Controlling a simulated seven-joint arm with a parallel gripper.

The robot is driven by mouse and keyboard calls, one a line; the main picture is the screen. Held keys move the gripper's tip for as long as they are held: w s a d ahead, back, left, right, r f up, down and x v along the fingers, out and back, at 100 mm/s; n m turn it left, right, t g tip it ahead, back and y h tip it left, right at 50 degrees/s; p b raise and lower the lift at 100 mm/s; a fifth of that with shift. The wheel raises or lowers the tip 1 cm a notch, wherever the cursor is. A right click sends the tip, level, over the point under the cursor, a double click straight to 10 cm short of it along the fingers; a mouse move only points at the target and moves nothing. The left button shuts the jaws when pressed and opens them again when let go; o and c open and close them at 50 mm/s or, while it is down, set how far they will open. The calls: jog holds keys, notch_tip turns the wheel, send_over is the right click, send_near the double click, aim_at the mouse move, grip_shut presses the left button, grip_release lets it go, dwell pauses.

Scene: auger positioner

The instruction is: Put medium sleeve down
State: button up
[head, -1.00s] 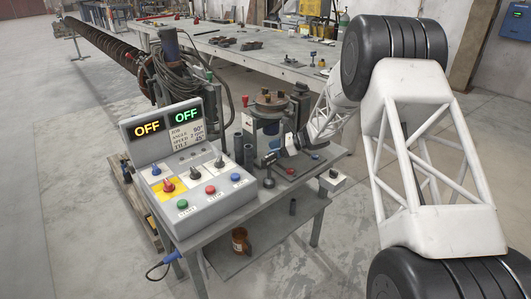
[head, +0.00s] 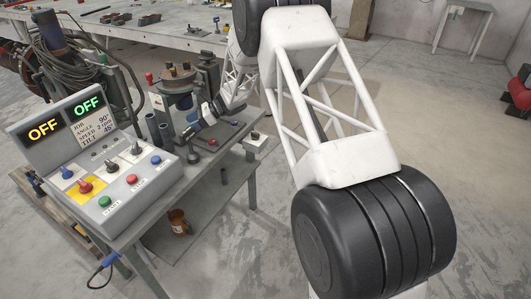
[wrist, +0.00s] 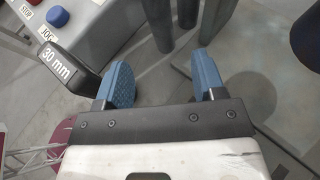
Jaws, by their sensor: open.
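My gripper (wrist: 164,78) is open, its two blue fingers apart with nothing held between them. In the head view my gripper (head: 193,128) is small, low over the bench beside the round fixture. Three dark grey upright cylinders, which look like the sleeves, stand beyond the fingertips in the wrist view: a left one (wrist: 159,25), a middle one (wrist: 187,12) and a right one (wrist: 214,22). The head view shows two of them (head: 152,127) (head: 165,133) on the bench, left of my gripper. I cannot tell which is the medium sleeve.
A control box (head: 95,165) with two OFF displays stands at the bench's left. A round fixture (head: 178,88) is behind my gripper. A black plate marked 30 mm (wrist: 62,62) is close to the left finger. A brown mug (head: 179,222) stands on the lower shelf.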

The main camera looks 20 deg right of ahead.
jog(key=s+d+r+m+t+h, duration=0.1)
jog(key=d+r+m+t, duration=0.15)
jog(key=r+m, duration=0.3)
jog(key=d+r+m+t+h, duration=0.2)
jog(key=r+m+t, duration=0.2)
jog(key=r+m, duration=0.15)
jog(key=s+d+r+m+t+h, duration=0.1)
jog(key=d+r+m+t, duration=0.25)
jog(key=r, duration=0.35)
jog(key=s+d+r+m+t+h, duration=0.2)
jog(key=s+d+r+m+h, duration=0.85)
jog(key=m, duration=0.55)
jog(key=s+d+f+m+g+h, duration=0.1)
jog(key=s+d+m+g, duration=0.15)
jog(key=s+m, duration=0.7)
jog(key=s+d+m+g, duration=0.2)
jog(key=s+d+m, duration=0.15)
jog(key=s, duration=1.05)
jog(key=s+a+f+m+g, duration=0.1)
jog(key=s+f+m, duration=0.1)
jog(key=s, duration=0.5)
jog(key=s+a+f+m+g+y, duration=0.1)
jog(key=s+m+g, duration=0.1)
jog(key=s+m, duration=0.3)
jog(key=s+a+f+m+g+y, duration=0.1)
jog(key=s+f+m+g, duration=0.1)
jog(key=s, duration=0.9)
jog(key=shift+s+f+m, duration=0.2)
jog(key=shift+f+m, duration=0.1)
jog(key=shift+m, duration=0.55)
